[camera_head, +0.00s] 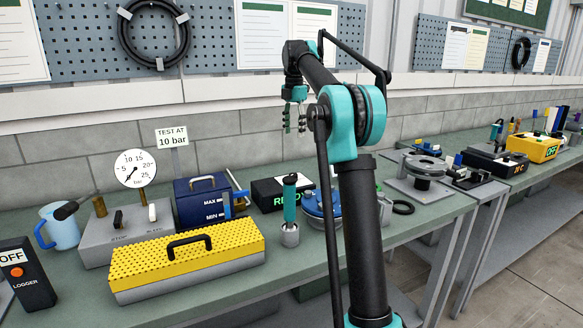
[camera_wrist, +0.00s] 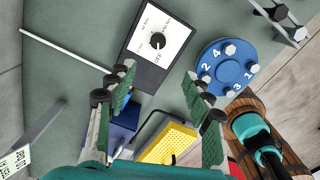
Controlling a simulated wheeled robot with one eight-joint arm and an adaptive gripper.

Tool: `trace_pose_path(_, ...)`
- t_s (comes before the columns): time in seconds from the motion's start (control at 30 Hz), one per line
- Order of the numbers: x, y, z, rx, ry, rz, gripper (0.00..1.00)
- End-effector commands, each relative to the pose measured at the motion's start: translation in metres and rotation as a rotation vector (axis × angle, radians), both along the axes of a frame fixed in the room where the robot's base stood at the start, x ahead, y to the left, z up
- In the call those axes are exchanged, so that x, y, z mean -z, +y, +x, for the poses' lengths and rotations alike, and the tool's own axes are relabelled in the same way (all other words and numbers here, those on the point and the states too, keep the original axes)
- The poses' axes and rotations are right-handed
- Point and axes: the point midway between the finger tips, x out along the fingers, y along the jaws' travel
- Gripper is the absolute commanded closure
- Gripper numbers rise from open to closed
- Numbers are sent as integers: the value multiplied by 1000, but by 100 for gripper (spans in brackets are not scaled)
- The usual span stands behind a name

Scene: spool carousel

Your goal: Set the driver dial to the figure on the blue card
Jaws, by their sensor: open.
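A driver with a teal grip (camera_head: 290,200) stands upright in a grey holder (camera_head: 290,237) on the bench; no dial figure is readable on it. I cannot make out a clearly blue card; a pale, perhaps bluish card (camera_head: 542,56) hangs on the far right board, too small to read. My gripper (camera_head: 294,117) is open and empty, above and behind the driver, apart from it. In the wrist view my gripper (camera_wrist: 160,72) has its green-padded fingers spread over the bench. A black box with a white dial plate (camera_wrist: 148,32), marked OFF, lies beyond them.
A blue disc numbered with bolts (camera_wrist: 228,65) sits right of the dial box. Left of the driver are a yellow-topped case (camera_head: 185,260), a blue box (camera_head: 205,200), a pressure gauge (camera_head: 135,169) and a mug (camera_head: 62,228).

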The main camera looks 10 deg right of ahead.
Motion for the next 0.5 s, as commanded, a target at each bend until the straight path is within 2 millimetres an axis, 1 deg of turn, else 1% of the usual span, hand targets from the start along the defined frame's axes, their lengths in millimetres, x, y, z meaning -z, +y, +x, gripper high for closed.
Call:
trace_pose_path(0.07, 0, 1, 1, -22, 4, 0, 49)
trace_pose_path(0.17, 6, 1, 2, -29, 5, 0, 49)
trace_pose_path(0.27, 19, 1, 2, -28, 5, 0, 49)
trace_pose_path(0.5, 65, 1, 1, -26, 4, -1, 49)
